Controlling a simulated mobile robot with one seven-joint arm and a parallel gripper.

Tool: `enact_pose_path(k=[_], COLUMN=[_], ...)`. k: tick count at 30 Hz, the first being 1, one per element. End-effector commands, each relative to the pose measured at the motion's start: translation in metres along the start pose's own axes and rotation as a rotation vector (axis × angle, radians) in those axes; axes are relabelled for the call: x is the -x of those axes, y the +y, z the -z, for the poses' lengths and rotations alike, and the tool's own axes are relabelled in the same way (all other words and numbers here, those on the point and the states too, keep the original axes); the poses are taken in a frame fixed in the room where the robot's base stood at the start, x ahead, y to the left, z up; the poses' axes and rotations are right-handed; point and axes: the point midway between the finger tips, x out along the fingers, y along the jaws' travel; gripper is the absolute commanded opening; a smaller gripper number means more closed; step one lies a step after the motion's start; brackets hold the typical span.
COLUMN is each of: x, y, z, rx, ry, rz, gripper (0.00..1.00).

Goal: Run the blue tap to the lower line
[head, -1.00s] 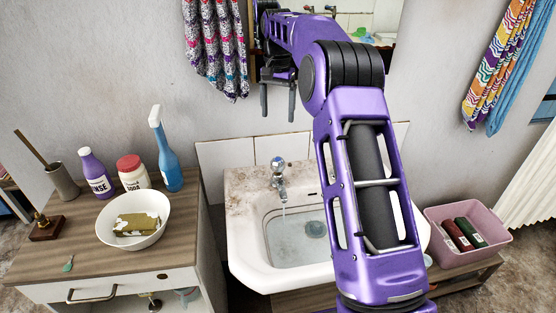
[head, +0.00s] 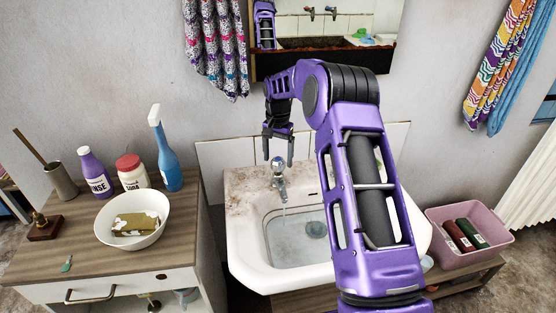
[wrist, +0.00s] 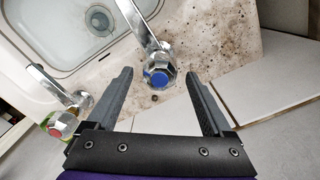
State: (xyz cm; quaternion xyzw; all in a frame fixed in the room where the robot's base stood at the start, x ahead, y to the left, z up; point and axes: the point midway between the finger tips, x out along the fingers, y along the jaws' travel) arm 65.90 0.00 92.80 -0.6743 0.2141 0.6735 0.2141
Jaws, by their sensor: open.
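The blue tap (head: 279,180) stands at the back left of the white basin (head: 250,262), its spout over the bowl. Its blue-capped knob (wrist: 158,78) sits between my fingertips in the wrist view, with gaps at both sides. My gripper (head: 279,161) is open and points down at the knob. A red-capped tap (wrist: 62,124) stands to the left in the wrist view; my arm hides it in the head view. The bowl looks grey and shiny around the drain (head: 316,229); I cannot tell the water level or see a lower line clearly.
A wooden cabinet (head: 60,220) at left bears bottles and a white bowl (head: 155,236). A mirror (head: 350,25) and ledge hang on the wall above the basin.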

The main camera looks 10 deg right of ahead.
Motion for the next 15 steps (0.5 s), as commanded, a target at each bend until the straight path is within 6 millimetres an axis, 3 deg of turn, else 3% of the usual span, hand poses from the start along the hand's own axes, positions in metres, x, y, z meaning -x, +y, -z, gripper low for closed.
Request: enact_pose_path(k=[4, 12, 15], x=[-0.0098, -0.0112, -0.0111], y=[0.0002, 0.0002, 0.0002], z=[-0.0002, -0.0001, -0.0001], rx=[-0.001, -0.001, 0.0], ry=[-0.001, 0.0, 0.0], rz=[0.0, 0.0, 0.0], gripper=[0.85, 0.85, 0.71])
